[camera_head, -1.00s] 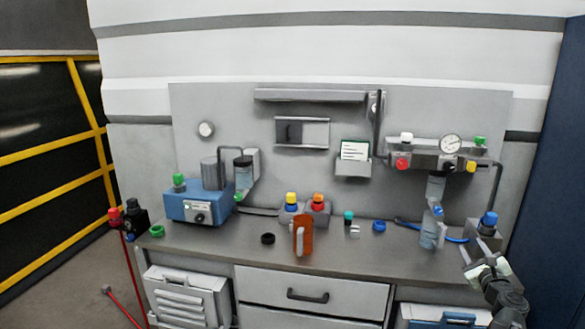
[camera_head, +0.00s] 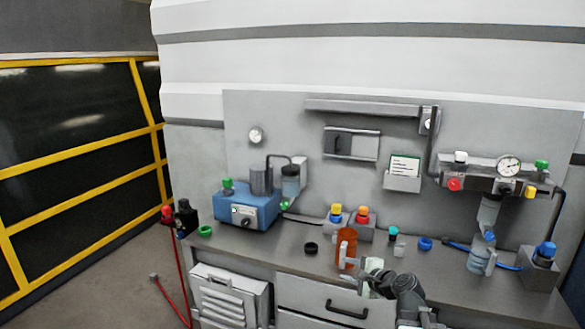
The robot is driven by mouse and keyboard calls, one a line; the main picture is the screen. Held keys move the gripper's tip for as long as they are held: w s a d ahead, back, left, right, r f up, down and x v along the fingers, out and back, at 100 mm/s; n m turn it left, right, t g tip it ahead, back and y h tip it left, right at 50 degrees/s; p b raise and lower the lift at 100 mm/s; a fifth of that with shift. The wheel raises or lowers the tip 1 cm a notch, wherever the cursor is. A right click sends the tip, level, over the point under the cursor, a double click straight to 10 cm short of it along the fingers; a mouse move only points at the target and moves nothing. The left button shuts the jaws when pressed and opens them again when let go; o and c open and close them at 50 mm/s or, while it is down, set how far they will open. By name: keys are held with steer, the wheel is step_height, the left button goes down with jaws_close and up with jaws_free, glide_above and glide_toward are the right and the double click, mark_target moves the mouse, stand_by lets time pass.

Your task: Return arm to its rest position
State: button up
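My gripper (camera_head: 357,256) is at the lower middle right of the head view, at the end of my dark arm. Its pale fingers point up and to the left, appear apart, and hold nothing that I can see. In the picture it overlaps the lower right of an orange bottle (camera_head: 347,240) on the bench. I cannot tell how far apart in depth the gripper and the bottle are.
The grey bench (camera_head: 270,238) carries a blue machine (camera_head: 258,216), a black ring (camera_head: 311,248), a green ring (camera_head: 205,231) and several capped bottles. A clear bottle (camera_head: 478,258) and a grey block with a blue cap (camera_head: 538,272) stand at right. Yellow-framed dark panels (camera_head: 75,150) are at left.

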steer(key=s+a+f+n+g+p, duration=0.1)
steer(key=s+a+f+n+g, duration=0.6)
steer(key=a, duration=0.3)
steer(key=s+d+f+n+g+h, duration=0.4)
steer(key=s+d+f+n+h, duration=0.2)
steer(key=s+d+n, duration=0.3)
steer(key=s, duration=0.3)
steer(key=shift+g, duration=0.4)
steer(key=shift+a, duration=0.15)
steer(key=shift+c, duration=0.3)
